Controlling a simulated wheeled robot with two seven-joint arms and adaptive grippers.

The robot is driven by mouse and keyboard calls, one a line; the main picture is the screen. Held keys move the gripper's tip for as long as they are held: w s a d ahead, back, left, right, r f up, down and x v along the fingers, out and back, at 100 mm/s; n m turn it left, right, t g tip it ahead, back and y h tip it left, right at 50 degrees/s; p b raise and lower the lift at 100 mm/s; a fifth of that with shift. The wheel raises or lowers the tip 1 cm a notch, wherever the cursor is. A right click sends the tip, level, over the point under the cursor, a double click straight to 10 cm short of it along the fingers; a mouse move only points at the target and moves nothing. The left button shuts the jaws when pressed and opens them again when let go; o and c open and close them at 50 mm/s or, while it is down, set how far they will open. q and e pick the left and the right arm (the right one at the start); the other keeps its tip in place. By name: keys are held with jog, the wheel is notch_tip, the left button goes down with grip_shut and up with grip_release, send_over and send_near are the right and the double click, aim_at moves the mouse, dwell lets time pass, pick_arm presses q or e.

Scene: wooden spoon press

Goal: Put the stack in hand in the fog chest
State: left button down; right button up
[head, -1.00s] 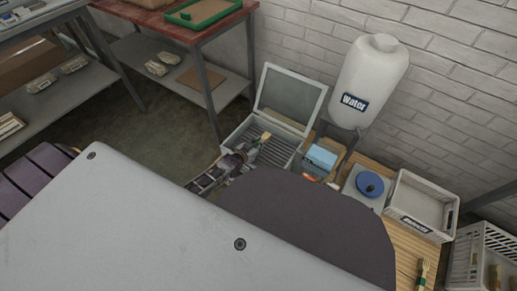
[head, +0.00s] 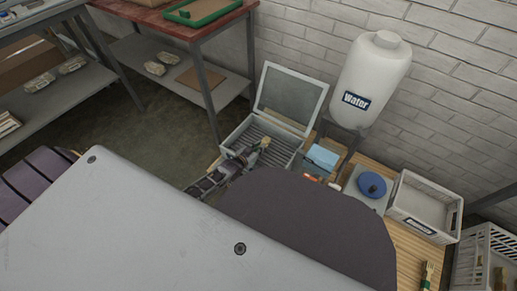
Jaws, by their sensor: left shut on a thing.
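The fog chest (head: 232,139) stands at the centre, a pale grey box with its lid (head: 292,98) raised against the back and a dark ribbed floor inside. My left gripper (head: 250,155) reaches in from the lower left over the chest's open top. It is shut on the stack (head: 265,143), a small light wooden bundle that shows at its fingertips over the ribbed floor. I cannot tell whether the stack touches the floor. My own arm hides the chest's near side in part. My right gripper is not in view.
A light blue box (head: 322,158) stands right of the chest, before the white water tank (head: 370,80). Further right are a blue round lid (head: 372,185) and a white labelled crate (head: 425,205). A wooden bundle with a green band (head: 427,275) lies on the slatted bench.

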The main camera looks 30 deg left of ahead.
pick_arm(q)
jog(key=shift+f, duration=0.55)
jog(key=c, duration=1.4)
grip_release()
jog(key=shift+s, duration=0.1)
jog(key=shift+c, duration=0.2)
jog(key=shift+f, duration=0.1)
jog(key=shift+s, duration=0.1)
